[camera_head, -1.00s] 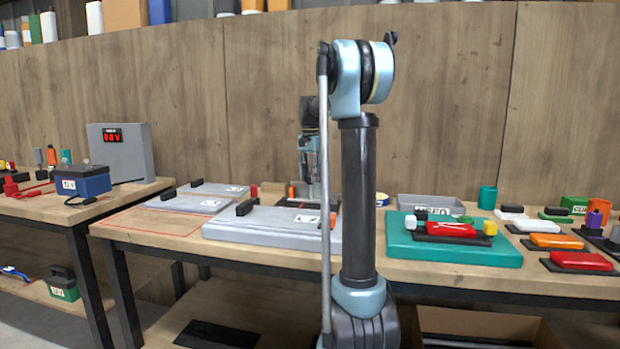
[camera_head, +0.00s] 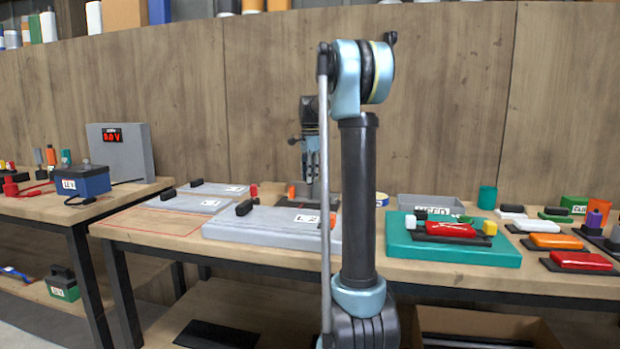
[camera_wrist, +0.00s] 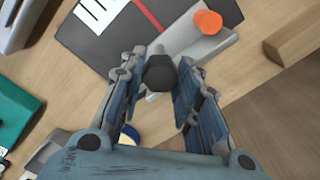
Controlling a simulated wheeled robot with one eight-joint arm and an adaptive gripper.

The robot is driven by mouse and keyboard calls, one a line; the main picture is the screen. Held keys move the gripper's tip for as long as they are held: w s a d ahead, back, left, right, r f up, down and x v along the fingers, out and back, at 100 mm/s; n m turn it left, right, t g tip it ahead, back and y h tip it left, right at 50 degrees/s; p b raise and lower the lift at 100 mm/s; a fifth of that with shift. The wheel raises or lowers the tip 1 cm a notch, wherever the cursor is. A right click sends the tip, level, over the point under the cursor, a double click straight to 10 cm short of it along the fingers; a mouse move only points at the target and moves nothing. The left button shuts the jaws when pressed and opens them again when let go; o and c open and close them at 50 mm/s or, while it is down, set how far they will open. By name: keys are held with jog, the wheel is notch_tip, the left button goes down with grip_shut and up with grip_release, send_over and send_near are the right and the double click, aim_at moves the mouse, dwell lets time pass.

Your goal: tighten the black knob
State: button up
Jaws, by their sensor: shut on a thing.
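The black knob (camera_wrist: 160,73) is between my gripper's (camera_wrist: 162,82) two fingers in the wrist view, and the gripper is shut on it. The knob is at the end of a grey bar-like fixture (camera_wrist: 205,58) with an orange round part (camera_wrist: 208,22). A dark plate with a white label (camera_wrist: 100,42) lies beside the fixture. In the head view my gripper (camera_head: 311,182) points down at the back of the middle table, partly behind my arm. The knob cannot be made out there.
Grey panels with black handles (camera_head: 265,226) lie left of my arm. A teal board (camera_head: 450,255) with a red block (camera_head: 450,230) lies right. A grey bin (camera_head: 430,203) stands behind it. A wooden block (camera_wrist: 293,38) is near the fixture in the wrist view.

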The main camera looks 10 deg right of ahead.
jog(key=shift+a, duration=0.1)
dwell(0.3)
jog(key=o, duration=1.1)
jog(key=shift+r, duration=0.2)
notch_tip(320, 180, up, 12)
jog(key=shift+w+f, duration=0.1)
jog(key=shift+f, duration=0.1)
